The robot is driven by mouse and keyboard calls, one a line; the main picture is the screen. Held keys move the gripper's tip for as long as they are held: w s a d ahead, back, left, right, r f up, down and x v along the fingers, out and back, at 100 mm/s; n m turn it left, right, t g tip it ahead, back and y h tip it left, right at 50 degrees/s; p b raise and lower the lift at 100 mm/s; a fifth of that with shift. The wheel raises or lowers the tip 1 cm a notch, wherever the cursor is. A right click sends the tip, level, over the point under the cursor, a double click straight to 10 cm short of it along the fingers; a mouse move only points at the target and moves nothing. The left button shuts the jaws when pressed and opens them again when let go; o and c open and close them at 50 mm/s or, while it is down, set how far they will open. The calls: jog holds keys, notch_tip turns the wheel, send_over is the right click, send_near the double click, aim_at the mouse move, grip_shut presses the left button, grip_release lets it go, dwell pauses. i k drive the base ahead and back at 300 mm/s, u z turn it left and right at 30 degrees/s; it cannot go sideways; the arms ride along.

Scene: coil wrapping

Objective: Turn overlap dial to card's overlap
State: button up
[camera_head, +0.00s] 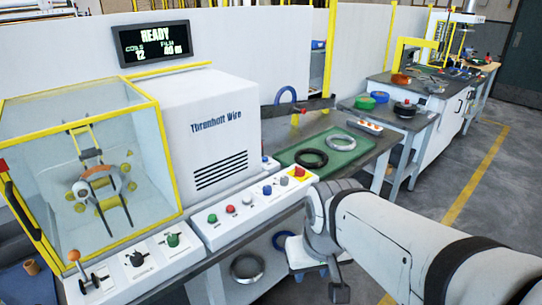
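I cannot make out a card with an overlap value. My gripper (338,290) is at the lower middle, right of the panels and apart from the dials. Only a dark part of it shows below my white arm, and its fingers cannot be made out.
A lever with an orange knob (74,256) stands left of the dials. A button panel (243,208) is to their right. The yellow-framed guard (80,130) rises behind. A green mat (332,150) holds black and silver coils. The display (153,43) reads READY.

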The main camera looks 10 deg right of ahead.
aim_at(283, 181)
jog(key=z, duration=0.1)
jog(key=i, duration=1)
jog(key=z, duration=0.05)
